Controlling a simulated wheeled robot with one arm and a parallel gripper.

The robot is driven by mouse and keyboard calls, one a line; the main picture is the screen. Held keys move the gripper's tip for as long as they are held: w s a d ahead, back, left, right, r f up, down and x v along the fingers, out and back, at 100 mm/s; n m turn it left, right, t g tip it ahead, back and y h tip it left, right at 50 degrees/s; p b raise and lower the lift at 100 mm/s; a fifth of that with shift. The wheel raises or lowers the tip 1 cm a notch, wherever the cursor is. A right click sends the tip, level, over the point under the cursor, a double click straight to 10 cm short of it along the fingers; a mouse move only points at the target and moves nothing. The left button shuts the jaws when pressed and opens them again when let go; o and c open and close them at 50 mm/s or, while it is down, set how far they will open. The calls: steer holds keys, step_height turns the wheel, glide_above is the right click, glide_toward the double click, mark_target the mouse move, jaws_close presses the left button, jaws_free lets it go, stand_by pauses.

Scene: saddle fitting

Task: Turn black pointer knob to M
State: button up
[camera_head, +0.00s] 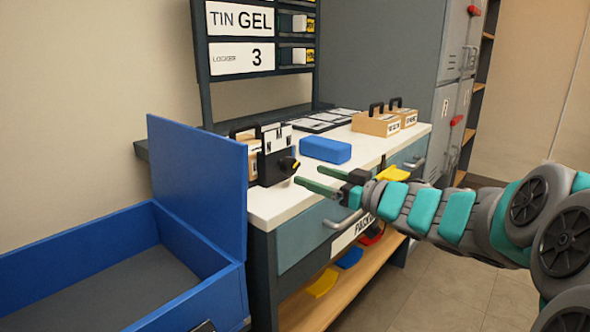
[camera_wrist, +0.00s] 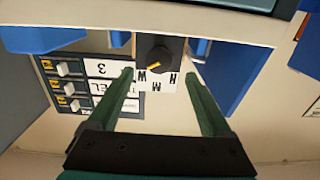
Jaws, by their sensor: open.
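The black pointer knob (camera_head: 288,164) sits on the front of a black box (camera_head: 270,145) at the table's left end. In the wrist view the knob (camera_wrist: 159,58) has a yellow pointer mark slanting to the lower left. A white letter card (camera_wrist: 157,84) lies below it there. That view looks upside down, so I cannot surely tell M from W on the card. The mark points toward the left letter. My gripper (camera_head: 308,177) is open and empty, in front of the knob and apart from it. In the wrist view its fingertips (camera_wrist: 159,76) appear either side of the card.
A blue block (camera_head: 325,150) lies on the white tabletop (camera_head: 280,205) right of the box. Wooden boxes with black handles (camera_head: 378,123) stand farther back. An open blue bin (camera_head: 90,245) is at the left. A labelled rack (camera_head: 240,37) stands behind.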

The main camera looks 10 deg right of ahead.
mark_target(293, 169)
steer(key=shift+x, duration=3.4)
jaws_close()
